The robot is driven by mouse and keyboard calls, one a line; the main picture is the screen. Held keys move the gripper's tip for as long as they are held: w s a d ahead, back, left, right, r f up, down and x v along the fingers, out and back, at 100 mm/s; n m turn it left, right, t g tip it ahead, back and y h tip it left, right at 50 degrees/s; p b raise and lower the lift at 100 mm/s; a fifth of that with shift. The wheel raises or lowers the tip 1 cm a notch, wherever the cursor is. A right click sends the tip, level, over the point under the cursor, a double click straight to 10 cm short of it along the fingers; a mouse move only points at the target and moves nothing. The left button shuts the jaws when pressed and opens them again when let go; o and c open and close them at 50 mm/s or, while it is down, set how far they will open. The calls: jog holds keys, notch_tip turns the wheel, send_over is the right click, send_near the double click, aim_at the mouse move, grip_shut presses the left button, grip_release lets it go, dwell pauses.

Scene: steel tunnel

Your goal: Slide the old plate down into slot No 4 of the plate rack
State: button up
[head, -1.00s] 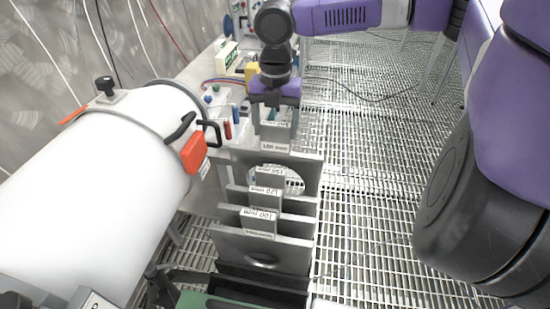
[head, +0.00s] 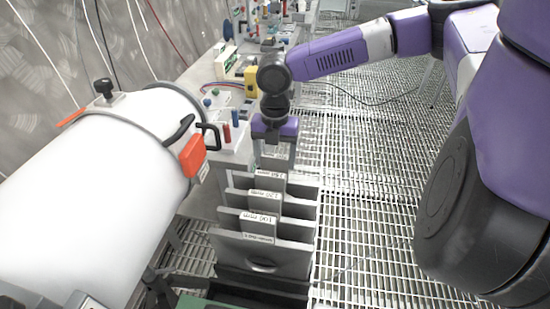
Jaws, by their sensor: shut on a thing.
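My gripper (head: 275,152) points down at the back end of the plate rack (head: 262,285). It is shut on the grey upright tab of the old plate (head: 275,160), between its two fingers. The old plate is low, at the rearmost place in the row, and its body is mostly hidden behind the plates in front. Whether it touches the slot bottom cannot be seen. Several grey plates stand in the rack in front of it, with tabs reading 150 mm, 120 mm (head: 265,197) and 100 mm (head: 259,222). The slot number is not readable.
A large white cylinder (head: 85,200) with a black handle and orange latch (head: 191,156) lies close on the left. A bench (head: 215,75) with small tools and a yellow block (head: 251,79) is behind. Open grating floor (head: 365,200) lies right of the rack.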

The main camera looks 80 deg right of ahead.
jog(key=shift+f, duration=0.1)
jog(key=o, duration=1.5)
jog(key=shift+o, duration=0.2)
notch_tip(320, 180, up, 12)
jog(key=shift+p, duration=0.45)
